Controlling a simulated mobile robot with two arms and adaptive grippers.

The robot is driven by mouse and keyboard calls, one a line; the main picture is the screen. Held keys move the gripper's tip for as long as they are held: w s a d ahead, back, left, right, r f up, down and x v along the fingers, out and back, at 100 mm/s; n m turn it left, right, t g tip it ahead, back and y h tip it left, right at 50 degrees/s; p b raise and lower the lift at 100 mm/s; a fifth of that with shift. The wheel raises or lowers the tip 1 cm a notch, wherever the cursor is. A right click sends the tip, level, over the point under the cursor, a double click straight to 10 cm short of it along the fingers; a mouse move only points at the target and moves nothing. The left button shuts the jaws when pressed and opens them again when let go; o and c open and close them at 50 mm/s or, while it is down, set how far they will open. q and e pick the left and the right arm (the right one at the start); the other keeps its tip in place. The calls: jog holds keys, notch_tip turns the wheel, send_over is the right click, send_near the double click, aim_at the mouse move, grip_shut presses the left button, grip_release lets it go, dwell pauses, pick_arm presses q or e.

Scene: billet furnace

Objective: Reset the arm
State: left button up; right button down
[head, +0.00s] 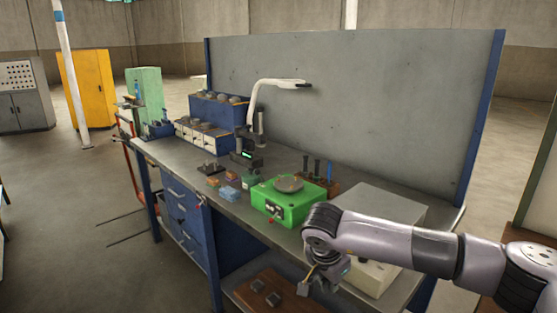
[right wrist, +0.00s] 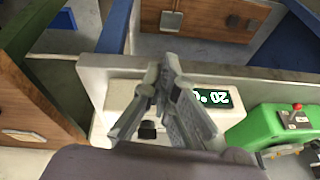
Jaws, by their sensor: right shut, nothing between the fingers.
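My right arm comes in from the right in the head view and reaches over the right end of the workbench (head: 240,208). My right gripper (head: 304,289) hangs at the bench's front edge, pointing down, and partly hides a pale box-shaped furnace (head: 385,207). In the right wrist view the right gripper's fingers (right wrist: 170,22) are together with nothing between them. Behind them is the furnace's white front (right wrist: 122,95) with a lit display (right wrist: 211,97) that appears upside down. My left gripper is not in view.
A green device (head: 284,204) with a round dish on top stands left of the furnace. Small coloured blocks (head: 229,193), a white lamp arm (head: 262,90) and blue bins (head: 215,110) stand farther left. A tall grey panel (head: 350,100) backs the bench. A lower shelf (head: 280,292) holds small blocks.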

jog(key=s+a+f+m+g+y, duration=0.1)
jog(key=s+a+f+m+y, duration=0.1)
jog(key=a+f+m+y, duration=0.6)
jog(key=s+a+f+m+y, duration=0.1)
jog(key=a+f+m+y, duration=0.4)
jog(key=a+m+y, duration=0.55)
jog(key=d+f+m+t+h, duration=0.3)
jog(key=d+f+m+t, duration=0.15)
jog(key=f+m, duration=0.55)
jog(key=d+f+m+t+h, duration=0.4)
jog(key=d+f+m, duration=0.2)
jog(key=f+m, duration=0.4)
jog(key=s+d+f+m+g+h, duration=0.1)
jog(key=s+d+f+m+h, duration=0.4)
jog(key=s+d+f+m, duration=0.5)
jog(key=s+d+f+m+g+h, duration=0.1)
jog(key=s+f, duration=0.4)
jog(key=s, duration=0.7)
jog(key=s+d+f+m+g+h, duration=0.1)
jog(key=s+d+f+m+g, duration=0.2)
jog(key=s, duration=1)
jog(key=s+d+f+m+g+h, duration=0.2)
jog(key=s+f+m, duration=0.4)
jog(key=s, duration=0.6)
notch_tip(320, 180, down, 3)
jog(key=d+g, duration=0.1)
jog(key=g, duration=0.1)
jog(key=shift+s+r+g, duration=0.15)
jog(key=shift+s+g, duration=0.2)
jog(key=shift+s, duration=0.05)
